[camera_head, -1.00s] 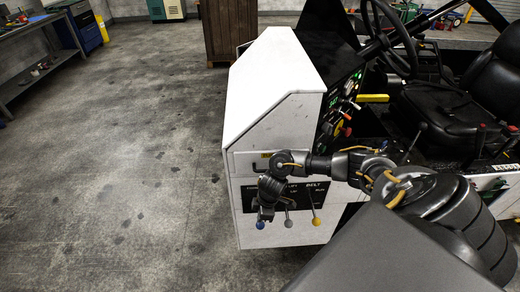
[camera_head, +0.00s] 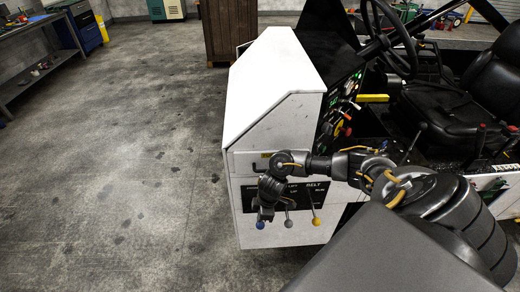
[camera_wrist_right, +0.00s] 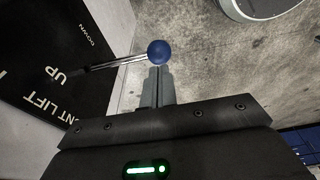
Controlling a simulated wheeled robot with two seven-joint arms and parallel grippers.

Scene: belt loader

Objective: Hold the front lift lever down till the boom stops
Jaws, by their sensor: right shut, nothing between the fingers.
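The front lift lever is a thin metal rod with a blue knob (camera_head: 260,225), leftmost of three levers on the white machine's front panel. In the right wrist view its blue knob (camera_wrist_right: 158,52) stands out from the black panel, which is lettered UP and DOWN. My right gripper (camera_wrist_right: 157,80) is shut and empty, with its fingertips right at the knob; whether they touch it I cannot tell. In the head view my right gripper (camera_head: 264,208) hangs just above the knob and hides the rod. My left gripper is out of view.
A grey-knobbed lever (camera_head: 288,223) and a yellow-knobbed belt lever (camera_head: 315,221) stand close to the right of the blue one. The white housing (camera_head: 275,85) rises behind. The floor (camera_head: 130,170) to the left is clear. The boom is not recognisable in these views.

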